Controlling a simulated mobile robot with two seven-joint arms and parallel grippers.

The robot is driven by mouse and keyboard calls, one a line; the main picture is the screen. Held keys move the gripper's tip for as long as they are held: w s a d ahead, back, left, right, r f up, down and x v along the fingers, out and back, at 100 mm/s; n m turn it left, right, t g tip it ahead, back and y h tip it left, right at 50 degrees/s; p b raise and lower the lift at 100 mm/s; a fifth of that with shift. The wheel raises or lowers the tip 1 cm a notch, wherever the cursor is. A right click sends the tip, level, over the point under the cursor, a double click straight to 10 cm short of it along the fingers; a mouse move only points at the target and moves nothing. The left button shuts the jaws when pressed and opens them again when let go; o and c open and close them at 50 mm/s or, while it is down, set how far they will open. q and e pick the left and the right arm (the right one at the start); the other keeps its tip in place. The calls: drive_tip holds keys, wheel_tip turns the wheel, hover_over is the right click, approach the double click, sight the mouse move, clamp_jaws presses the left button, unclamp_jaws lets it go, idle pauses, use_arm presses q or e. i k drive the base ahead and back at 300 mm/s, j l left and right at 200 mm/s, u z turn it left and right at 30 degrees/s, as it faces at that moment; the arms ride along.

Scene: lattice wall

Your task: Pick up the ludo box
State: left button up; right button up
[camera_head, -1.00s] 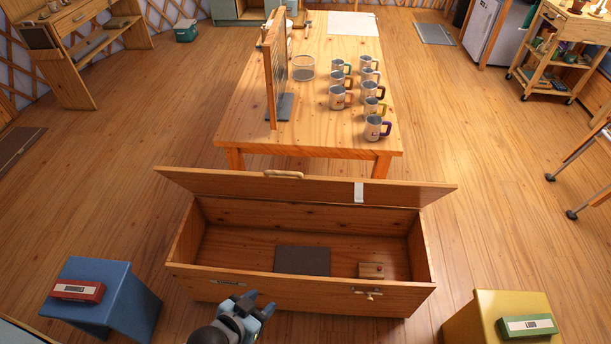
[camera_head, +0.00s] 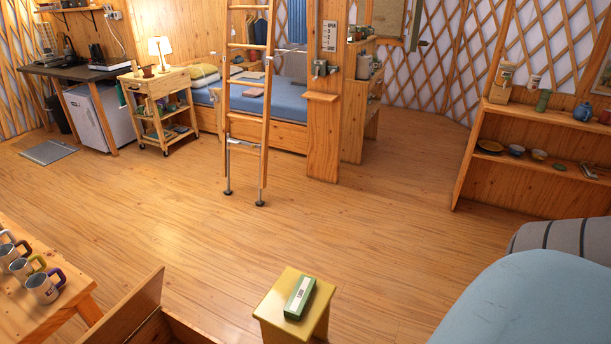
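The ludo box (camera_head: 300,297) is a green box with a white label on its top. It lies on top of a small yellow stool (camera_head: 275,303) at the lower middle of the head view. Its label is too small to read from here. Neither of my grippers shows in the current view, and nothing touches the box.
The open wooden chest (camera_head: 165,328) and its raised lid (camera_head: 128,312) stand left of the stool. A table with several mugs (camera_head: 43,287) is at the far left. A blue-grey rounded surface (camera_head: 535,305) fills the lower right. The floor behind the stool is clear.

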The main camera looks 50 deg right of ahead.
sight(295, 307)
drive_tip(key=z, duration=1.4)
drive_tip(key=i+l, duration=0.25)
drive_tip(key=i, duration=0.2)
drive_tip(key=i+l, duration=0.2)
drive_tip(key=i, duration=0.2)
drive_tip(key=i+l+u, duration=0.1)
drive_tip(key=u, duration=0.35)
drive_tip(key=i+l+u, duration=0.15)
drive_tip(key=u, duration=0.3)
drive_tip(key=i+l+u, duration=0.1)
drive_tip(key=u, duration=0.35)
drive_tip(key=l, duration=0.1)
